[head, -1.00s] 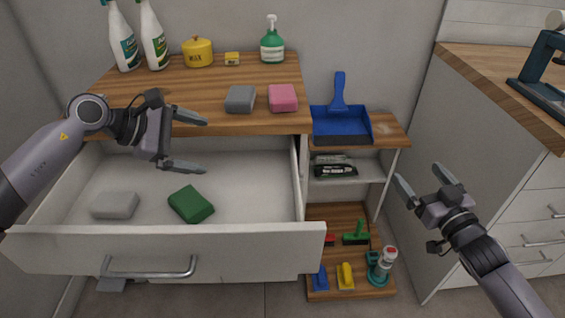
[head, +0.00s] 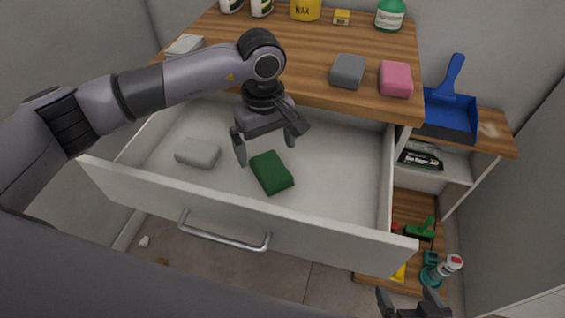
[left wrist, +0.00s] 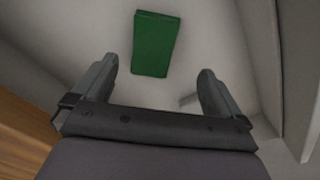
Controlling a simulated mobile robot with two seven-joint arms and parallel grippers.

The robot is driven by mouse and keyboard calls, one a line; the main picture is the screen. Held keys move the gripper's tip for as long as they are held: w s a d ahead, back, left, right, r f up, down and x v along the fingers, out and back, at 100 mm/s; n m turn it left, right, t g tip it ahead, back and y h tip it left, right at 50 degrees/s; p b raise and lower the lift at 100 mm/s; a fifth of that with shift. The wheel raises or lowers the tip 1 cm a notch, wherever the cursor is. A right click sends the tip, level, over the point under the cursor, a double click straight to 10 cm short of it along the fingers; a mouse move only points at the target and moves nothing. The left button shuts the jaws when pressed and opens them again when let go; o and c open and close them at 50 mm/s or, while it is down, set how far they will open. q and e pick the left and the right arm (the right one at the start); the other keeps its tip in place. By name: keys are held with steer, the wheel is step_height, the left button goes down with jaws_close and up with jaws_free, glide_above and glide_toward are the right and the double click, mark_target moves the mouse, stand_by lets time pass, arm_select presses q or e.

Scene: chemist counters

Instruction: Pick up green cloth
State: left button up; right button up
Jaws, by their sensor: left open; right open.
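The green cloth (head: 271,172) is a folded block lying on the floor of the open white drawer (head: 330,180). My left gripper (head: 266,150) is over the drawer, pointing down, open and empty, above and just behind the cloth in the head view. In the left wrist view the cloth (left wrist: 156,44) lies ahead, between the lines of the two spread fingers (left wrist: 160,85) and apart from them. My right gripper (head: 412,300) is at the bottom edge of the head view, partly cut off, open and empty, away from the drawer.
A light grey block (head: 198,153) lies in the drawer left of the cloth. The wooden counter top (head: 290,58) overhangs the drawer's back, bearing a grey sponge (head: 348,71) and a pink sponge (head: 396,79). A blue dustpan (head: 447,112) lies on a side shelf. The drawer's right part is clear.

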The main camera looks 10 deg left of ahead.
mark_target(271, 167)
arm_select(q)
steer(key=shift+w+d+f, duration=0.1)
steer(key=shift+w+d, duration=0.25)
steer(key=shift+d, duration=0.05)
steer(key=f, duration=0.7)
steer(key=shift+w+a, duration=0.2)
steer(key=shift+a, duration=0.05)
steer(key=c, duration=1.2)
steer(key=shift+r, duration=0.1)
